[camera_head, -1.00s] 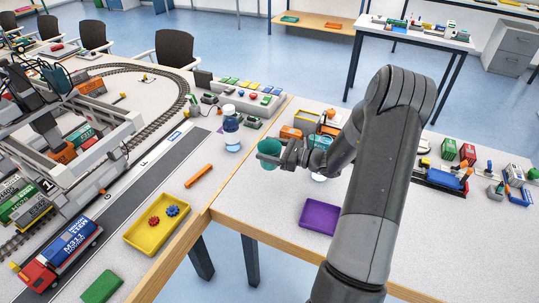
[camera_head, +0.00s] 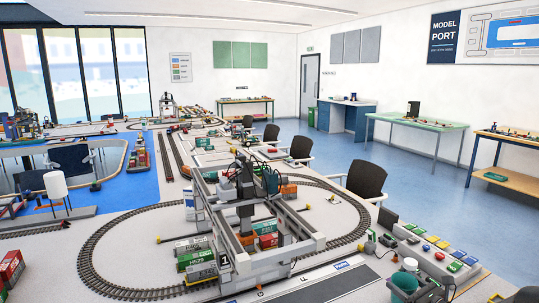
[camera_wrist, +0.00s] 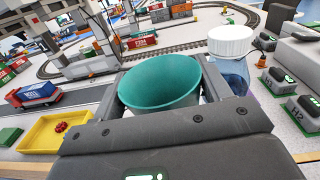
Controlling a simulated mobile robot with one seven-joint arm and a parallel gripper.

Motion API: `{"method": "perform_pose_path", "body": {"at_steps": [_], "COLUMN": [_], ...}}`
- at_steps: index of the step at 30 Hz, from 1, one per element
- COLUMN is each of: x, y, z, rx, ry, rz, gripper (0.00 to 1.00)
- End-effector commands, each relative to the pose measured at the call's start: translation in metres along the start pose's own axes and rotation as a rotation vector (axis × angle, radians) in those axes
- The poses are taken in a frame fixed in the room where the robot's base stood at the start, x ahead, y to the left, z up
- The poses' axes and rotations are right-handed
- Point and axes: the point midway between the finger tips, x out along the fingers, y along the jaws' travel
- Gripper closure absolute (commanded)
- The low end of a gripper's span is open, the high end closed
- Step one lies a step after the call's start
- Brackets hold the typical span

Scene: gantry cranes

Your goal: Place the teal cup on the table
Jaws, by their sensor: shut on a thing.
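The teal cup (camera_wrist: 160,84) is upright between the two fingers of my gripper (camera_wrist: 164,90) in the wrist view. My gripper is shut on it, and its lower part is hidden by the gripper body. In the head view the teal cup (camera_head: 404,283) shows at the bottom right edge, with my gripper (camera_head: 422,291) beside it. The table (camera_wrist: 98,88) lies beneath, with the model port on it. I cannot tell how high the cup is above the table.
A bottle with a white cap (camera_wrist: 230,42) stands close to the right of the cup. A yellow tray (camera_wrist: 28,137) and a red and blue truck (camera_wrist: 42,94) are at the left. A gantry crane (camera_head: 250,225), curved track and control boxes (camera_head: 437,252) occupy the table.

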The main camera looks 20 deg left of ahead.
Motion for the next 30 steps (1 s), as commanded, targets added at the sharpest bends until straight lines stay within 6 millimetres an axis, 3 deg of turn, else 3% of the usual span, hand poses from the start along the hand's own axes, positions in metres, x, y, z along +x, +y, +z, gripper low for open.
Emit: {"method": "perform_pose_path", "body": {"at_steps": [3, 9, 20, 30], "x": [0.043, 0.087, 0.107, 0.167], "y": [0.005, 0.012, 0.018, 0.05], "z": [0.003, 0.008, 0.007, -0.032], "rx": [0.006, 0.02, 0.028, 0.029], "ry": [-0.004, -0.008, -0.01, -0.01], "rz": [-0.007, -0.024, -0.03, -0.027], "gripper": [0.55, 0.55, 0.55, 0.55]}}
